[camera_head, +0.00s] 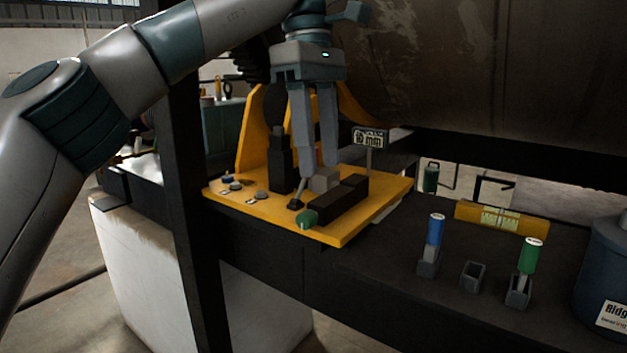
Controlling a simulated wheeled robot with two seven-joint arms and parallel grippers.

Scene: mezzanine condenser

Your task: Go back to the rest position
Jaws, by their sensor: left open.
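My left gripper (319,168) hangs down from the upper middle, its two grey fingers apart. Its fingertips are over the yellow plate (345,236), close to a small grey block (324,180) and dark blocks (340,207). From this view I cannot tell whether the fingertips touch the grey block. A small green-ended piece (307,218) is at the plate's front edge, below the fingers. My left arm comes in from the left and arches over the plate. My right gripper is not in view.
A "10 mm" sign (370,138) stands behind the gripper. A dark post (190,200) rises left of the plate. On the dark shelf are a blue-topped piece (435,231), an empty holder (473,276), a green-topped piece (530,256), a yellow level (502,218) and a blue container (603,262).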

